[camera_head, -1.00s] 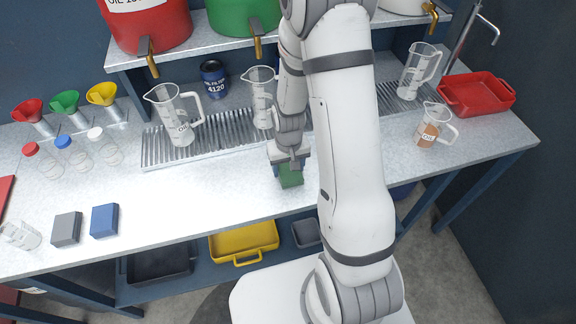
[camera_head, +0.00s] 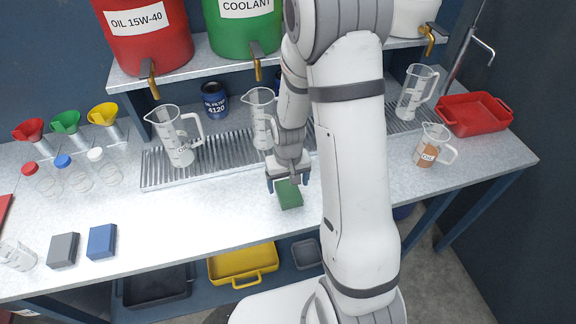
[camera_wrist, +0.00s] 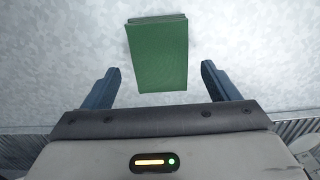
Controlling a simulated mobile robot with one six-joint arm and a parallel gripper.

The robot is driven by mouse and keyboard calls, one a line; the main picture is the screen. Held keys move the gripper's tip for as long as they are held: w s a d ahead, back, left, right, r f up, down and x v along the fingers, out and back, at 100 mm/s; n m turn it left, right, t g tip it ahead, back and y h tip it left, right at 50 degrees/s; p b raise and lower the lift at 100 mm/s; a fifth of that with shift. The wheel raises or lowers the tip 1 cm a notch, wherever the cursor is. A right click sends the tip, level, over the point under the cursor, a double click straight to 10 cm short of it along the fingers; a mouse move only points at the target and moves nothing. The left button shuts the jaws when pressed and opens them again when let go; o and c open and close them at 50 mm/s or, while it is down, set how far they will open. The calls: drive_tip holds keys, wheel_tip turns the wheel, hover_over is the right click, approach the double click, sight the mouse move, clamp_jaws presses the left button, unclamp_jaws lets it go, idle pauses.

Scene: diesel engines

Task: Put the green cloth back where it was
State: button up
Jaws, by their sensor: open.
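The green cloth (camera_head: 289,195), a folded block, lies flat on the light metal bench top, near the middle and towards its front edge. It also shows in the wrist view (camera_wrist: 157,55), apart from both fingers. My gripper (camera_head: 287,187) is open and empty just behind the cloth in the head view. In the wrist view its two blue fingers (camera_wrist: 155,85) stand wide on either side of the cloth's near end.
A grey cloth (camera_head: 63,250) and a blue cloth (camera_head: 102,241) lie at the bench's left front. Measuring jugs (camera_head: 177,137) stand on the drain grate behind. A red tray (camera_head: 474,114) and a jug of oil (camera_head: 431,146) are at right. The bench around the green cloth is clear.

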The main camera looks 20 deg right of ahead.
sight(288, 189)
wheel_tip(288, 189, up, 9)
drive_tip(key=s+r+t, duration=0.3)
drive_tip(key=s+r, duration=1.2)
drive_tip(key=shift+r+b, duration=0.3)
drive_tip(key=shift+r, duration=0.05)
idle(0.7)
